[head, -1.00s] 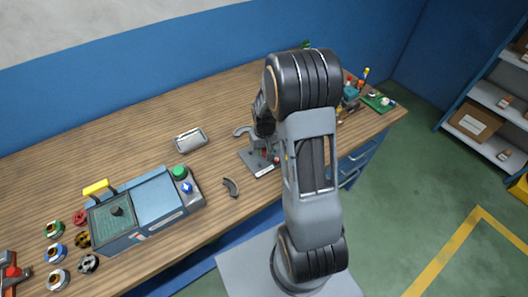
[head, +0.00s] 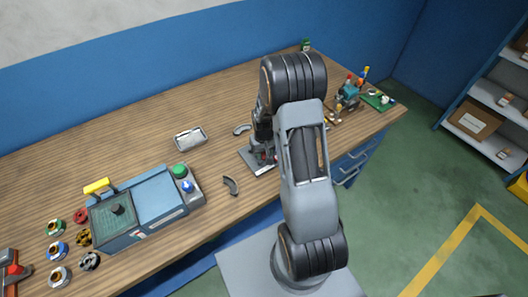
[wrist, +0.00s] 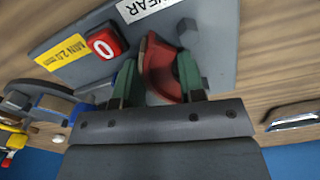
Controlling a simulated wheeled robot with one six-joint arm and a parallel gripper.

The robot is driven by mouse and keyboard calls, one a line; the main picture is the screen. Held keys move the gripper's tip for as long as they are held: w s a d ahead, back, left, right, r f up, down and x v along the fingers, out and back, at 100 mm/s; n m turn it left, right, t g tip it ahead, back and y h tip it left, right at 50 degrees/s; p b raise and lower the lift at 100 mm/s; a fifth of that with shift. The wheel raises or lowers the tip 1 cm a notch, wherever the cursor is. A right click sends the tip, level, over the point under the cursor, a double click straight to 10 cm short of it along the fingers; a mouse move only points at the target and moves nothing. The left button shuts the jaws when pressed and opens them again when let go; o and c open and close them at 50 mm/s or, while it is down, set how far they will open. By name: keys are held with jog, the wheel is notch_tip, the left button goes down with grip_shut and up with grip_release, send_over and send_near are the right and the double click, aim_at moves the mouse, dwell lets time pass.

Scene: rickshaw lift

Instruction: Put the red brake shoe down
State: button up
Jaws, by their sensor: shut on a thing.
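The red brake shoe (wrist: 160,72) is a curved piece between the green fingers of my gripper (wrist: 158,82) in the wrist view. My gripper is shut on it. The shoe is over the grey gauge plate (wrist: 215,50), beside a red block marked 0 (wrist: 103,43) and a grey peg. I cannot tell whether it touches the plate. In the head view my gripper (head: 262,150) is low at the plate (head: 262,170), and my arm hides part of both.
Two grey brake shoes lie on the bench, one in front (head: 231,185) and one behind (head: 242,129). A metal tray (head: 190,138) is left of the plate. A blue-grey machine (head: 150,205) stands at the left. Tools and small parts (head: 350,93) are at the right end.

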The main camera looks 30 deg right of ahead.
jog(key=o, duration=1)
notch_tip(320, 180, up, 12)
jog(key=s+a+r+t, duration=0.2)
jog(key=s+a+r, duration=0.2)
jog(key=s+r, duration=0.3)
jog(key=s+a+r+n+t, duration=0.1)
jog(key=s+a+r+t, duration=0.1)
jog(key=s+a+r, duration=0.3)
jog(key=s+r, duration=0.1)
jog(key=s, duration=0.2)
jog(key=shift+s+a+r+t+b, duration=0.15)
jog(key=shift+a+r+t+b, duration=0.15)
jog(key=shift+r, duration=0.05)
